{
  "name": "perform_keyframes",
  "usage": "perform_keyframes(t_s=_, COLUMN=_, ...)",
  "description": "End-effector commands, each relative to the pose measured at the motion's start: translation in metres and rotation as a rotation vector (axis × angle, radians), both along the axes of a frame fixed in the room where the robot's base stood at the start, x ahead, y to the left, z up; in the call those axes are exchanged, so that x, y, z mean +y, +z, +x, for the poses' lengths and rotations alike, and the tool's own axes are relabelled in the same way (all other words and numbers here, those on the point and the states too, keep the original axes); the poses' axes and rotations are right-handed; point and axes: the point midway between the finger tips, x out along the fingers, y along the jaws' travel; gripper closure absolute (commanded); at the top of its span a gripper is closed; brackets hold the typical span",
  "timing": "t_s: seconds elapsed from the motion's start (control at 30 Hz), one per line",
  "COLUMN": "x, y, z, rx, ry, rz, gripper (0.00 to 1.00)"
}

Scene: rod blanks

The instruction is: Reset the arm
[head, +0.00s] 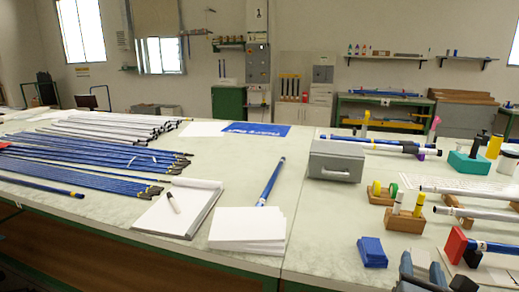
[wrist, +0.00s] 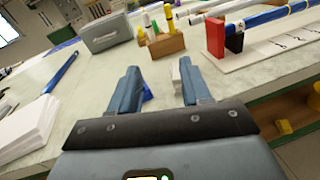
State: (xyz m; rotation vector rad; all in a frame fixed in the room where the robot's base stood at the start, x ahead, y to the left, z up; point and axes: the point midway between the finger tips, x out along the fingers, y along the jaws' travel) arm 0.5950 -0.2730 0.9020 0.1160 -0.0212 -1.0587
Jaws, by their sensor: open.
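My gripper (wrist: 158,88) is open and empty in the wrist view, its two blue-grey fingers spread above the table's front edge. In the head view only part of my gripper (head: 430,275) shows at the bottom right corner. A blue block (head: 371,252) sits on the table just left of it. In the wrist view the blue block (wrist: 147,96) is mostly hidden behind the left finger. A small pale piece shows between the fingers in the wrist view; I cannot tell what it is.
Blue rods (head: 85,165) and white rods lie at the left. A notebook (head: 185,205), paper stack (head: 248,228) and single blue rod (head: 271,182) lie mid-table. A grey box (head: 335,160), wooden holders (head: 404,220) and a red block (head: 455,244) stand at the right.

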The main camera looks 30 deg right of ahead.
Motion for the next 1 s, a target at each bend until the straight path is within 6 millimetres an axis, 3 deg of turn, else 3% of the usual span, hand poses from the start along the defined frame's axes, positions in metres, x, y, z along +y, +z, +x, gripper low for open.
perform_keyframes(t_s=0.27, x=0.037, y=-0.025, z=-0.003, rx=-0.153, ry=0.129, rz=0.199, gripper=0.52)
perform_keyframes(t_s=0.53, x=0.101, y=-0.056, z=-0.019, rx=-0.409, ry=0.281, rz=0.599, gripper=0.52)
perform_keyframes(t_s=0.77, x=0.190, y=-0.068, z=-0.066, rx=-0.763, ry=0.316, rz=1.283, gripper=0.52)
perform_keyframes(t_s=0.9, x=0.234, y=-0.056, z=-0.105, rx=-0.988, ry=0.203, rz=1.739, gripper=0.52)
perform_keyframes(t_s=1.0, x=0.254, y=-0.041, z=-0.130, rx=-1.139, ry=0.063, rz=2.029, gripper=0.52)
